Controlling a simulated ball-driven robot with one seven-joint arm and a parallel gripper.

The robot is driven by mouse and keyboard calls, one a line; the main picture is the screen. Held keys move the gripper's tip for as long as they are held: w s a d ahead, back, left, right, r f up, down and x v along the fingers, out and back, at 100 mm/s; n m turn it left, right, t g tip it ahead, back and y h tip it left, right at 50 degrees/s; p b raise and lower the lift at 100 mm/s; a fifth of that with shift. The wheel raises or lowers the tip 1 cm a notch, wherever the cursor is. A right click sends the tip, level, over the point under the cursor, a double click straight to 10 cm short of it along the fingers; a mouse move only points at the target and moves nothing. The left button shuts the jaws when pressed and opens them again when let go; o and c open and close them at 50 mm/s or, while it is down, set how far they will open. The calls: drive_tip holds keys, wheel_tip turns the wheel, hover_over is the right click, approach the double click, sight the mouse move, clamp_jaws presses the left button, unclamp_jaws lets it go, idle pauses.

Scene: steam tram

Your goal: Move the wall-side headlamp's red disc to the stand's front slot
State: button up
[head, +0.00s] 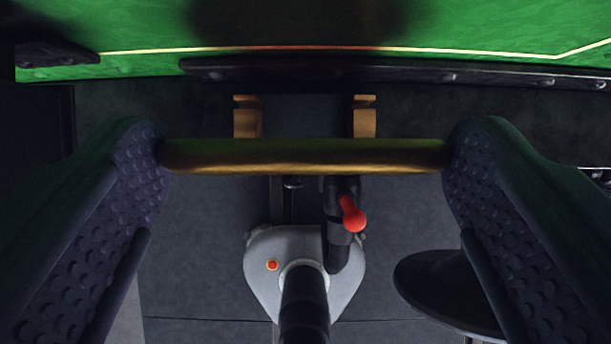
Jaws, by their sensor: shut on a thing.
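My gripper (305,165) spans the middle of the view, with one dark, studded finger on the left and one on the right. It is shut on a long brass-coloured thing, seen edge-on, which looks like the rim of the disc (305,156). Its face does not show, so I cannot tell its colour. Beyond it, two brass brackets (248,117) (364,117) stick out below the green tram front, with a dark gap between them. I cannot tell whether the disc touches them. I cannot make out the stand or its front slot.
The green tram front (480,30) with a dark beam (400,72) runs across the top. A dark round-topped thing (445,285) stands at the lower right. The grey floor (195,250) at the lower left looks clear.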

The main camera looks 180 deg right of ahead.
drive_tip(key=shift+f+b, duration=2.35)
drive_tip(key=shift+b, duration=0.05)
idle(1.7)
drive_tip(key=o, duration=1.4)
drive_tip(key=shift+o, duration=0.2)
drive_tip(key=shift+r+p, duration=2.1)
drive_tip(key=shift+r, duration=0.9)
drive_tip(key=shift+s+f, duration=0.1)
